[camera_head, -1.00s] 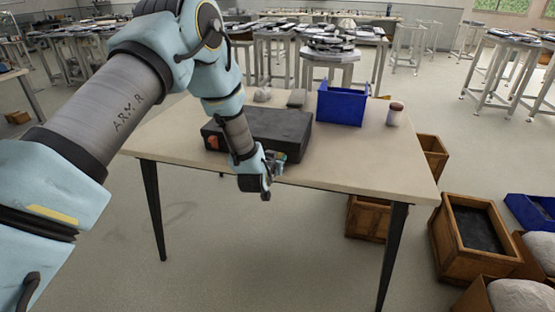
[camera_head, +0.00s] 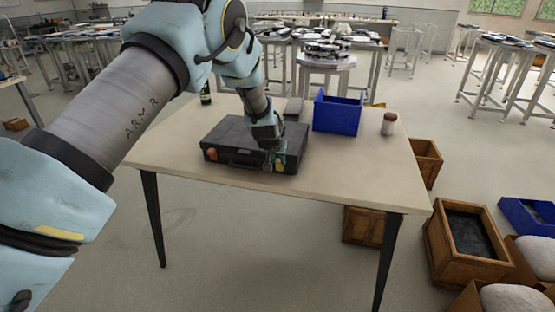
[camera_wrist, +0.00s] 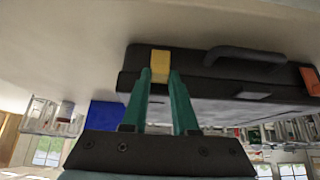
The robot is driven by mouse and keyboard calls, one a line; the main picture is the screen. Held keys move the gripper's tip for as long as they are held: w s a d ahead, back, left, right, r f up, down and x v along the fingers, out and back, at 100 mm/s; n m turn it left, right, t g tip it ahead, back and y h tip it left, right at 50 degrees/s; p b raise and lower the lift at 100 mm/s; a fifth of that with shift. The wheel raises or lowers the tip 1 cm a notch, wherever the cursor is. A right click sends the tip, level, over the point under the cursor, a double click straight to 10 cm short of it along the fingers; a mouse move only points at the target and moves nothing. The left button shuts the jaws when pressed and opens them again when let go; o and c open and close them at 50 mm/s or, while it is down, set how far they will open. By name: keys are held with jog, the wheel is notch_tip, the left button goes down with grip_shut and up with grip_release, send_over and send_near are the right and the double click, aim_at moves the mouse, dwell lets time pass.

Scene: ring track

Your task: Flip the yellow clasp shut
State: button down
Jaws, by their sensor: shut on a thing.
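A black case (camera_head: 225,138) lies on the table, with its handle and clasps on the side facing me. The yellow clasp (camera_wrist: 160,62) shows in the wrist view at the case's edge, between the tips of my green fingers. In the head view my gripper hides it. My gripper (camera_head: 278,160) is at the right part of the case's front; in the wrist view its fingertips (camera_wrist: 160,74) are shut on the yellow clasp. An orange clasp (camera_head: 212,154) is at the case's other front end, and also shows in the wrist view (camera_wrist: 311,80).
A blue bin (camera_head: 337,115) and a jar with a reddish lid (camera_head: 388,124) stand right of the case. The table's right front (camera_head: 350,185) is clear. Wooden crates (camera_head: 470,245) stand on the floor.

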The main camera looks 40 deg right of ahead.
dwell(0.4)
jog(key=c, duration=0.7)
grip_release()
jog(key=b+v, duration=0.3)
jog(key=v, duration=0.7)
jog(key=shift+a+r, duration=0.15)
jog(key=shift+r, duration=0.15)
